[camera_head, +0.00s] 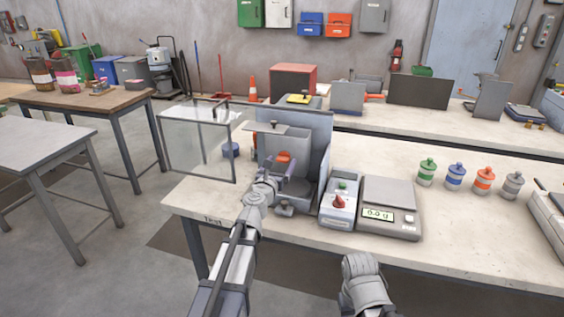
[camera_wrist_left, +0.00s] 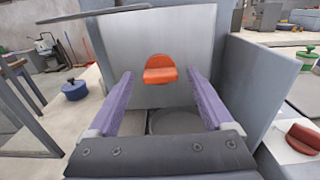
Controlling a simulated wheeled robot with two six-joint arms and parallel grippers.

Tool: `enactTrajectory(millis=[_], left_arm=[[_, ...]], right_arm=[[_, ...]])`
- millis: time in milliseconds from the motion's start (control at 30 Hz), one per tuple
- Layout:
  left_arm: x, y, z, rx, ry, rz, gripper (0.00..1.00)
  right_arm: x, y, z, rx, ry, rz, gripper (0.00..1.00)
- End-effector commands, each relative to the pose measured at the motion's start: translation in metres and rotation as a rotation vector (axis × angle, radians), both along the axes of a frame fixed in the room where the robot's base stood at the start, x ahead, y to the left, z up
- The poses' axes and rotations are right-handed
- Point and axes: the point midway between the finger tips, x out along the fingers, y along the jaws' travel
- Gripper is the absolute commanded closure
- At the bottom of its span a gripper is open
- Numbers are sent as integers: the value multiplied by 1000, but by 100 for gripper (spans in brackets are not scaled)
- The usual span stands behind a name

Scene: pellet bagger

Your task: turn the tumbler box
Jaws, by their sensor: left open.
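A grey open-front housing (camera_head: 318,150) stands on the pale bench, with an orange handle (camera_head: 284,157) on its inside back panel. I cannot tell for certain which part is the tumbler box. In the left wrist view the orange handle (camera_wrist_left: 160,72) shows beyond my left gripper (camera_wrist_left: 160,88), between its purple fingers. My left gripper (camera_head: 284,183) is open and empty in front of the housing, and its fingers appear apart from the handle. My right wrist shows at the bottom of the head view; its fingers are not visible.
A clear-panelled door (camera_head: 200,145) stands open left of the housing. A control box with a red knob (camera_head: 339,202) and a scale (camera_head: 388,215) stand close on the right. Several lidded jars (camera_head: 455,177) stand farther right.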

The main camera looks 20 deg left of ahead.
Motion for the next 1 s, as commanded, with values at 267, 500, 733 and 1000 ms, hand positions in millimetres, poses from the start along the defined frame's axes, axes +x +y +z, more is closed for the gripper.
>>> enactTrajectory(millis=[267,500,733,1000], left_arm=[[16,-1,0,0,0,0,15],[15,-1,0,0,0,0,29],[15,-1,0,0,0,0,54],[15,-1,0,0,0,0,85]], right_arm=[[0,0,0,0,0,0,50],[0,0,0,0,0,0,50],[0,0,0,0,0,0,50],[0,0,0,0,0,0,50]])
